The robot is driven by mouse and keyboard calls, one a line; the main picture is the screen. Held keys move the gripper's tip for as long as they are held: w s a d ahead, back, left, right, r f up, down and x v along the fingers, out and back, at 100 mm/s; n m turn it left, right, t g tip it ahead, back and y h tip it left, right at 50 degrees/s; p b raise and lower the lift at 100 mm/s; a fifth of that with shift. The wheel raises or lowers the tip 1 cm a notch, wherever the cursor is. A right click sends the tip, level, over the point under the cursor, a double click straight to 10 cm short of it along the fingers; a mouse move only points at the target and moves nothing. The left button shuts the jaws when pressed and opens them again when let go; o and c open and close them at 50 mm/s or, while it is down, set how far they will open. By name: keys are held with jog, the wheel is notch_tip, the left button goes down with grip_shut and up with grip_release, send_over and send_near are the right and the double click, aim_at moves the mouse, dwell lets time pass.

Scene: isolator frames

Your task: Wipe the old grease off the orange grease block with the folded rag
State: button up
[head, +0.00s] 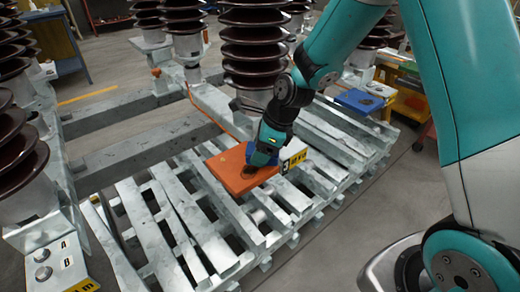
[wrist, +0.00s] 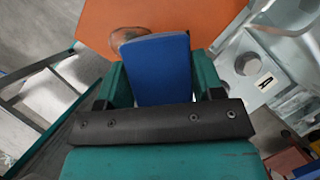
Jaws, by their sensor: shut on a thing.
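The orange grease block (head: 232,178) lies on the grey slatted frame in the middle of the head view. It also fills the top of the wrist view (wrist: 215,18). My gripper (head: 260,157) is over the block, pointing down at it. In the wrist view my gripper (wrist: 158,82) is shut on the blue folded rag (wrist: 158,65), which stands out between the fingers toward the block. A brownish grease patch (wrist: 127,36) shows on the block beside the rag's far end and is partly hidden by it. I cannot tell whether the rag touches the block.
Tall brown ribbed insulators (head: 253,40) stand behind and at the left. A white bracket (head: 294,154) with a yellow label is close right of my gripper. A blue tray (head: 359,101) lies at the back right. A bracket marked A and B (head: 45,255) is at the front left.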

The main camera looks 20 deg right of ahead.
aim_at(232, 177)
jog(key=shift+f, duration=0.45)
dwell(0.3)
jog(key=shift+s+a+r+p, duration=0.1)
jog(key=shift+s+a+p, duration=0.2)
jog(key=shift+a, duration=0.5)
jog(key=shift+s+a+p, duration=0.2)
jog(key=shift+s+a, duration=0.05)
jog(key=shift+a, duration=0.55)
jog(key=shift+s+a+p, duration=0.25)
jog(key=shift+s+a, duration=0.05)
jog(key=shift+a, duration=0.55)
jog(key=shift+s+a+p, duration=0.2)
jog(key=shift+s+a, duration=0.05)
jog(key=shift+a, duration=0.6)
jog(key=shift+s+a+f, duration=0.1)
jog(key=shift+a+f, duration=0.15)
jog(key=shift+f, duration=0.05)
